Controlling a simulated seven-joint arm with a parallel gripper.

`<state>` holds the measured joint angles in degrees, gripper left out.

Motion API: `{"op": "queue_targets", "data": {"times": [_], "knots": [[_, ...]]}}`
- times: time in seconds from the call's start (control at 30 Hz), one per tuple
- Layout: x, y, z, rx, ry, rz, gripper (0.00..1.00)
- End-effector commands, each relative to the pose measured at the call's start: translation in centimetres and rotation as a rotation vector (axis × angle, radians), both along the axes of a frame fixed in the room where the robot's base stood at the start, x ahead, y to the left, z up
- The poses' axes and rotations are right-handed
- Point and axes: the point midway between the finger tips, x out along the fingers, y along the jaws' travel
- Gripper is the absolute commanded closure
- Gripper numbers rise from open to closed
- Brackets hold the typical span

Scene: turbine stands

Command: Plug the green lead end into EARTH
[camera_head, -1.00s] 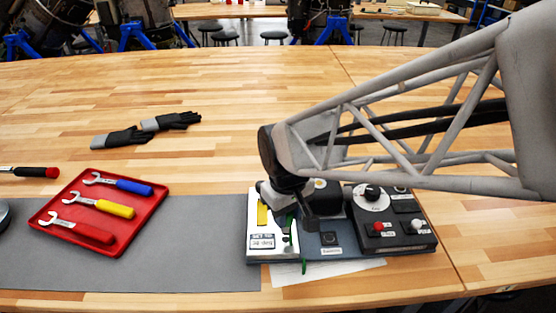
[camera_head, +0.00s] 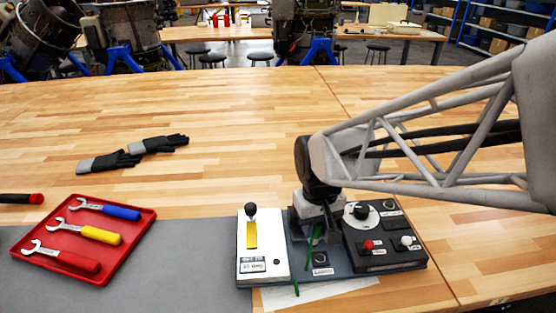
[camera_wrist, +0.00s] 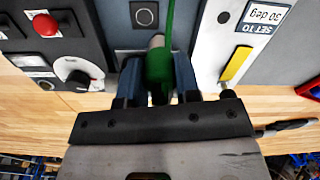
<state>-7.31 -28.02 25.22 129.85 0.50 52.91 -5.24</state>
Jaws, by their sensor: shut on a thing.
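My gripper (camera_head: 317,222) is over the blue-grey middle part of the board (camera_head: 304,273). It is shut on the green lead end (camera_wrist: 158,75), which sits between the two fingers in the wrist view. The green lead (camera_head: 316,235) also shows below the gripper in the head view, and a piece of it hangs at the board's front edge. A dark square socket (camera_head: 321,258) with a small label is just in front of the gripper; the label is too small to read. The socket also shows in the wrist view (camera_wrist: 144,14).
Left of the gripper is a white panel (camera_head: 250,270) with a black-knobbed lever and yellow strip. Right is a black box (camera_head: 386,256) with a dial, a red knob and a white knob. A red tray (camera_head: 83,240) holds wrenches. Gloves (camera_head: 133,153) lie behind on clear table.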

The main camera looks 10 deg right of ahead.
Motion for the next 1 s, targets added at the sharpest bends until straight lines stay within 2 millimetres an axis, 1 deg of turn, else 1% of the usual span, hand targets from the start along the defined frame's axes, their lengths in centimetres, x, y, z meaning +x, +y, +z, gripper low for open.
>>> {"op": "queue_targets", "data": {"times": [0.03,0.1,0.3,0.77,1.0], "knots": [[0.0,-0.6,0.1,0.000,0.000,-0.020,1.00],[0.0,-1.2,0.1,0.000,0.000,-0.040,1.00],[0.0,-2.2,0.2,0.000,0.001,-0.076,1.00],[0.0,-2.3,0.2,0.000,0.001,-0.083,1.00],[0.0,-2.3,-0.3,0.000,0.002,-0.083,1.00]]}}
